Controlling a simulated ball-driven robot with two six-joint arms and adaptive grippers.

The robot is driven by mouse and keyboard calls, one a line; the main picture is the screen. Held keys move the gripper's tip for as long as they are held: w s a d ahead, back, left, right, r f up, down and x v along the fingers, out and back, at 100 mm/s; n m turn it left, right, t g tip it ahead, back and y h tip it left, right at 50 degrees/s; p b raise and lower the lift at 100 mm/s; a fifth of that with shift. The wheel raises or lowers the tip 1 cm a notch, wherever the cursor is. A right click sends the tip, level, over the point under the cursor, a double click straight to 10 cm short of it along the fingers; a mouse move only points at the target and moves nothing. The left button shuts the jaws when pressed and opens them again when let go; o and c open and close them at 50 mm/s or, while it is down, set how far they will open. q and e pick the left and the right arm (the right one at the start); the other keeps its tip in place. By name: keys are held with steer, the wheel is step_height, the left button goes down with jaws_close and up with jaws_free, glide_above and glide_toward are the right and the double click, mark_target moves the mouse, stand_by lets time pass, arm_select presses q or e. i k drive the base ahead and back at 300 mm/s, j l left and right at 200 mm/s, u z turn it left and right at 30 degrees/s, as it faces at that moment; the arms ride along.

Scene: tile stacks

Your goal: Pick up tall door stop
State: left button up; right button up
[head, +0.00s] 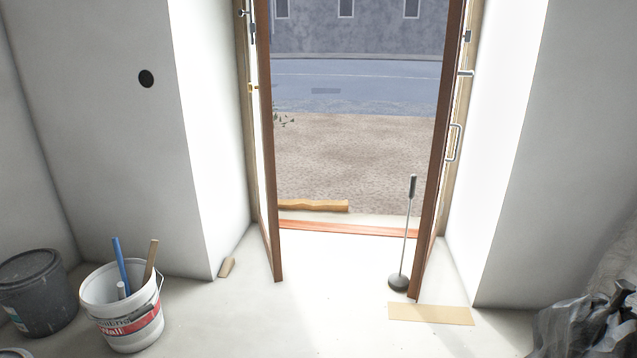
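The tall door stop (405,235) stands upright on the pale floor in the doorway, right of the middle in the head view. It has a round dark base (399,282), a thin grey rod and a dark grip at the top. Its base is close to the lower end of the right door leaf (437,155); I cannot tell whether they touch. Neither of my grippers is in view.
The left door leaf (266,150) also stands open. A flat tan board (431,314) lies in front of the right leaf. A white bucket (105,305) and dark bucket (38,300) stand at left, a plastic bag (570,328) at right. The middle floor is clear.

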mark_target(398, 281)
steer(key=i, duration=1.15)
steer(key=i+j+z, duration=0.1)
steer(key=i, duration=1)
